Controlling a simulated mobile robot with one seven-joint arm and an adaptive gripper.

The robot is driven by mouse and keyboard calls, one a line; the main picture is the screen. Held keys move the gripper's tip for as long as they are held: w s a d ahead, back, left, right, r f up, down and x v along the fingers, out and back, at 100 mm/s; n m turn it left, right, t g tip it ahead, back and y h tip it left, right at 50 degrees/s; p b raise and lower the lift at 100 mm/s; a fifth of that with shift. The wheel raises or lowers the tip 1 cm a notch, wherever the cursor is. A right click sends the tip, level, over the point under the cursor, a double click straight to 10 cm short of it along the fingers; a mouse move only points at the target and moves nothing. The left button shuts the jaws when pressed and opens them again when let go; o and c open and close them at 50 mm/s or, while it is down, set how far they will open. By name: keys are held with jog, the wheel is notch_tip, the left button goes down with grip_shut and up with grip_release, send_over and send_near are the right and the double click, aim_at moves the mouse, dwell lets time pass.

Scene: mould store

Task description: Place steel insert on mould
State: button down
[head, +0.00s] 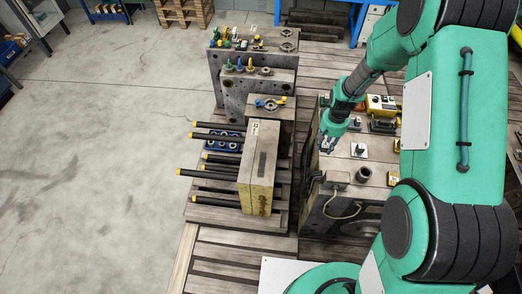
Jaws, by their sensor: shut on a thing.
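My gripper (325,144), teal with blue-grey fingers, reaches down over the left part of a large grey steel mould (337,206). It is shut on a small piece, which I take to be the steel insert; the fingers mostly hide it. I cannot tell whether it touches the mould's top. On that top, right of the gripper, are a small light plate with a dark knob (358,150) and a dark round collar (363,173).
A yellow box (379,104) and a dark block (382,125) sit behind on the mould. Left, a tan mould block (258,168) stands beside black rods (208,173) and a blue tray (222,138). More moulds (236,97) stand behind. The concrete floor (90,170) at left is clear.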

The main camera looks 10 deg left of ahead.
jog(key=a+f+n, duration=0.1)
jog(key=a+f, duration=0.4)
jog(key=a, duration=0.3)
jog(key=a+f+n+b, duration=0.1)
jog(key=a+f, duration=0.3)
jog(key=a, duration=0.4)
jog(key=w+a+f+n+b, duration=0.1)
jog(key=a+f+n, duration=0.1)
jog(key=a+f, duration=0.3)
jog(key=shift+a+f+n, duration=0.15)
jog(key=shift+a, duration=0.8)
jog(key=shift+a+f+n, duration=0.15)
jog(key=shift+a, duration=0.8)
jog(key=shift+b, duration=0.3)
jog(key=b, duration=0.3)
send_over(259, 139)
jog(key=shift+s+a+f, duration=0.1)
jog(key=shift+f, duration=0.6)
jog(key=shift+f, duration=0.1)
jog(key=shift+f+b, duration=0.5)
jog(key=shift+f, duration=1.15)
jog(key=shift+f, duration=0.1)
